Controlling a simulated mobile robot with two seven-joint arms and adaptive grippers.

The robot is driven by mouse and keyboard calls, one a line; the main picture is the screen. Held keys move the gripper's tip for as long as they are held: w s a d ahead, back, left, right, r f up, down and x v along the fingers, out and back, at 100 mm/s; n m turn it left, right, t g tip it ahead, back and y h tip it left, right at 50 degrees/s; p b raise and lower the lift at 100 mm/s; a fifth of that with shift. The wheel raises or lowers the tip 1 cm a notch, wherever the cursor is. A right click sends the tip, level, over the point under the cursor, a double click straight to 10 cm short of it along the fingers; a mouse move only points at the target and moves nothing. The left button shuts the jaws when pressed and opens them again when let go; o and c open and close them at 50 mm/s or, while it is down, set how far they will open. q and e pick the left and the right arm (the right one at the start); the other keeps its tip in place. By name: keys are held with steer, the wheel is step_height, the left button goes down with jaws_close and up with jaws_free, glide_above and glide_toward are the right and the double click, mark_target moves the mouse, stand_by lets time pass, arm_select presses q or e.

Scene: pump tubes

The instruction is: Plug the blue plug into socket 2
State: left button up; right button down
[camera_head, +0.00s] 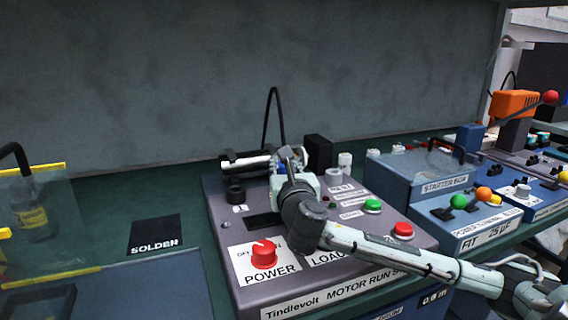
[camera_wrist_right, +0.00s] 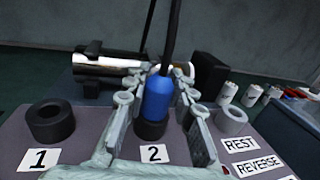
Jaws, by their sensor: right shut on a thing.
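The blue plug (camera_wrist_right: 158,98) stands upright between the fingers of my right gripper (camera_wrist_right: 158,88), which is shut on it. A black cable (camera_wrist_right: 172,35) rises from its top. Just below the plug is the black ring of socket 2 (camera_wrist_right: 150,131), behind the label 2. The plug's lower end meets or overlaps the ring in the picture; I cannot tell how deep it sits. In the head view my right gripper (camera_head: 289,156) is over the back of the purple motor run panel (camera_head: 225,265), and the plug is mostly hidden. My left gripper is out of view.
The empty ring of socket 1 (camera_wrist_right: 50,121) is left of socket 2. A metal cylinder (camera_wrist_right: 105,64) and a black block (camera_wrist_right: 209,73) stand behind. The red power knob (camera_head: 264,254), green button (camera_head: 372,206) and red button (camera_head: 402,230) are near my arm.

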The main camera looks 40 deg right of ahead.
steer(key=shift+f, duration=0.15)
steer(key=c, duration=1.2)
jaws_free()
steer(key=v, duration=0.7)
steer(key=shift+s+a, duration=0.15)
steer(key=shift+s, duration=0.05)
